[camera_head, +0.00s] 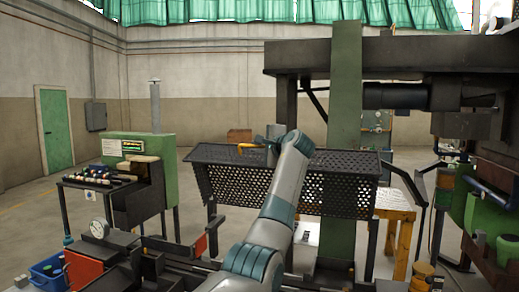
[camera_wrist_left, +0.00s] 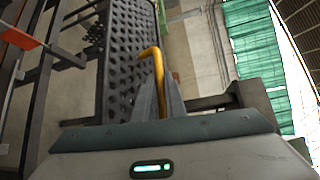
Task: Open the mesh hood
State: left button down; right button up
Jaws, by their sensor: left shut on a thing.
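The black mesh hood (camera_head: 230,184) is in the middle of the head view, with a top sheet and a perforated front panel hanging below it. The hood's perforated panel also shows at the left of the left wrist view (camera_wrist_left: 124,50). A yellow handle (camera_head: 246,146) is at the hood's top side. My left gripper (camera_head: 263,141) is at the handle, its arm reaching up across the hood's front. In the left wrist view, my left gripper's fingers (camera_wrist_left: 160,95) are shut around the yellow handle (camera_wrist_left: 156,62). The arm hides part of the mesh. My right gripper is not in view.
A green cabinet machine (camera_head: 142,150) is at left, with a blue bin (camera_head: 46,272) in front. Floor at far left is clear.

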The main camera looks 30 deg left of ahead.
pick_arm(q)
jog(key=shift+f, duration=0.3)
jog(key=c, duration=2.1)
grip_release()
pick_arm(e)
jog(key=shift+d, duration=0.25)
pick_arm(q)
jog(key=shift+d, duration=0.15)
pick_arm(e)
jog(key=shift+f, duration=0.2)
